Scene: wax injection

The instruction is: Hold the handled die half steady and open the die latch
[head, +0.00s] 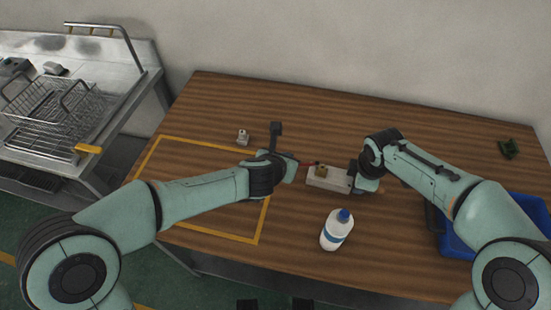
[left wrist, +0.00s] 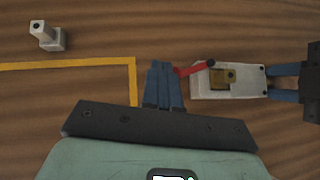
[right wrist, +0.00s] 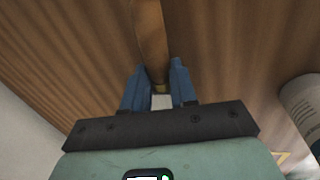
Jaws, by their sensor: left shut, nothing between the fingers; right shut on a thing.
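The die is a pale grey block (head: 325,180) lying flat near the middle of the table, with a brass-coloured piece on top. In the left wrist view the die (left wrist: 210,88) has a red latch lever (left wrist: 192,69) sticking out from its left end. My left gripper (left wrist: 162,66) is shut and empty, its fingertips beside the lever's free end; I cannot tell whether they touch. My right gripper (head: 353,181) is shut on the die's handle at the right end. In the right wrist view a brown bar (right wrist: 149,40) runs between its fingers; the die's body is hardly visible there.
A white bottle with a blue cap (head: 335,232) stands in front of the die. A small grey part (head: 243,139) lies behind my left gripper. The yellow-outlined area is mostly clear.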

